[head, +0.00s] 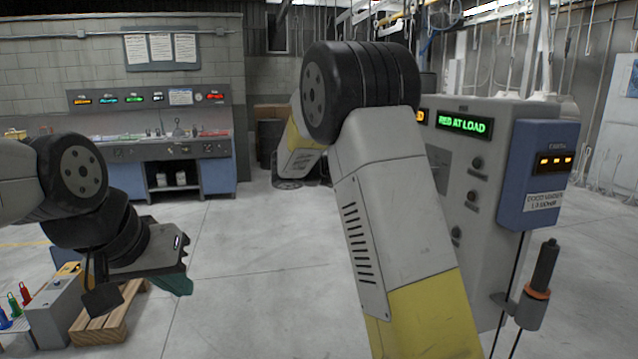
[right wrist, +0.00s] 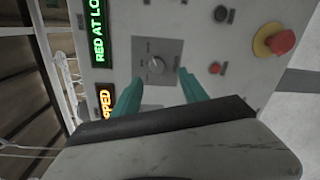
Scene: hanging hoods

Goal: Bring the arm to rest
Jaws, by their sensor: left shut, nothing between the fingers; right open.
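My right arm (head: 400,210) rises large through the middle of the head view and bends at a black joint in front of the grey control panel (head: 470,150). Its gripper is hidden there. In the right wrist view my right gripper (right wrist: 160,88) is open, its two teal fingers apart and empty. They point at the panel, with a round knob (right wrist: 156,65) seen between them; whether they touch the panel I cannot tell. My left arm comes in from the left, and its left gripper (head: 178,284) is shut and empty, low above the floor.
A blue box (head: 540,175) and a black-handled holder (head: 540,280) stick out at the panel's right. A red button (right wrist: 280,42) is on the panel. A grey box with coloured pieces (head: 45,305) and a wooden pallet (head: 110,322) are lower left. A workbench (head: 150,150) stands behind.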

